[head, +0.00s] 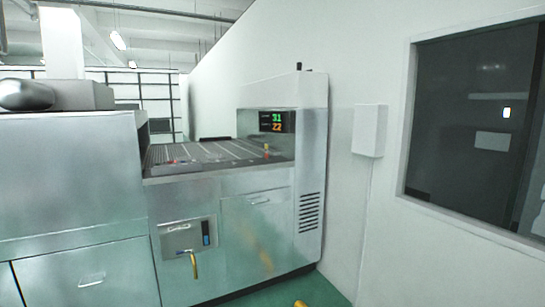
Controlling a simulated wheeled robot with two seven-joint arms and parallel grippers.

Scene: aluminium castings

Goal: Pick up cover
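I cannot pick out a cover for certain in the head view. A smooth, rounded grey metal piece (26,95) rests on a grey box-like block at the far left, and I cannot tell whether it is the cover. Neither of my grippers shows in this view.
A metal machine (240,235) with a recessed slatted top (215,152) and a lit 31/22 display (277,121) fills the middle. A metal cabinet (70,180) adjoins it at left. A yellow tap-like pipe (194,265) sticks out in front. A wall with a window (470,130) stands at right.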

